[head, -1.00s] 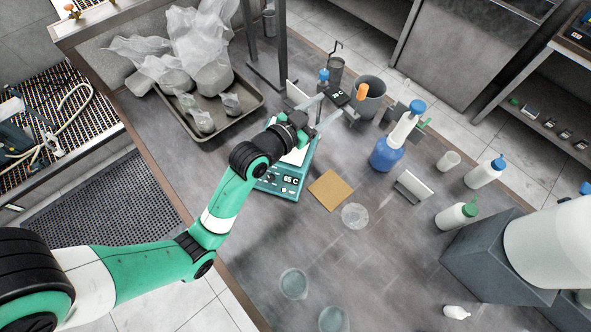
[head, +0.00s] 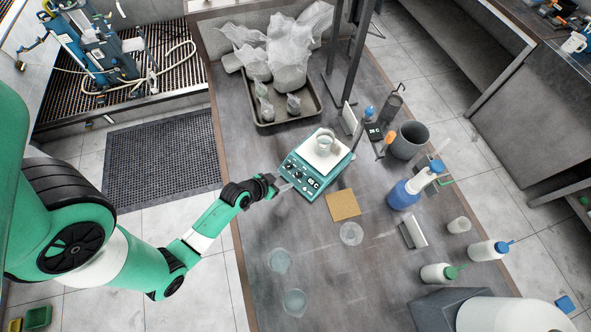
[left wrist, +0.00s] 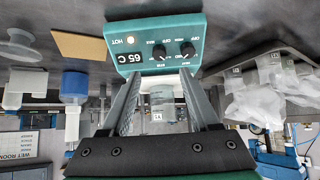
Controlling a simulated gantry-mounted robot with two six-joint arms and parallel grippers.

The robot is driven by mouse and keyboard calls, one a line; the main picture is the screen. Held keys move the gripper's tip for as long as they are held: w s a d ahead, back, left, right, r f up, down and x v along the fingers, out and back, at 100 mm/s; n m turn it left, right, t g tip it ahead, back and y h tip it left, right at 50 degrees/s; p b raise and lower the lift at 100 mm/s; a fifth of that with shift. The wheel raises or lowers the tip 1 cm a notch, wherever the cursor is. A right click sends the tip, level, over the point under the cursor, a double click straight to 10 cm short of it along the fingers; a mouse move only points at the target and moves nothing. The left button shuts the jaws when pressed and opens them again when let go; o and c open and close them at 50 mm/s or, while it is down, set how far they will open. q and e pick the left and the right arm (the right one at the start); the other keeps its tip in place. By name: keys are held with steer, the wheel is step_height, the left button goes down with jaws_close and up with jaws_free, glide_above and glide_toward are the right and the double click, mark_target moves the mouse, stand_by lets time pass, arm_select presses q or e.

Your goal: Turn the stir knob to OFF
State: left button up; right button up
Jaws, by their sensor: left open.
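The teal hotplate stirrer (head: 313,163) stands on the bench with a beaker (head: 325,143) on its white top. In the left wrist view its front panel (left wrist: 155,36) appears upside down, with a 65 C display (left wrist: 143,57), a lit HOT lamp (left wrist: 131,40) and two black knobs. One knob (left wrist: 159,52) is left of the other knob (left wrist: 187,48); the small labels are too blurred to tell which is stir. My left gripper (head: 280,186) is open and empty in front of the panel. It also shows in the left wrist view (left wrist: 160,82), fingers apart, just short of the knobs. My right gripper is out of view.
A tan square pad (head: 343,205) and a clear dish (head: 351,233) lie close to the stirrer. A blue wash bottle (head: 405,192) and a grey pot (head: 409,140) stand to its right. A metal tray (head: 283,107) with wrapped items is behind.

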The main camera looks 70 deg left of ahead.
mark_target(297, 176)
arm_select(q)
steer(key=b+x, duration=0.2)
steer(key=x, duration=0.7)
steer(key=shift+w+f, duration=0.2)
jaws_close()
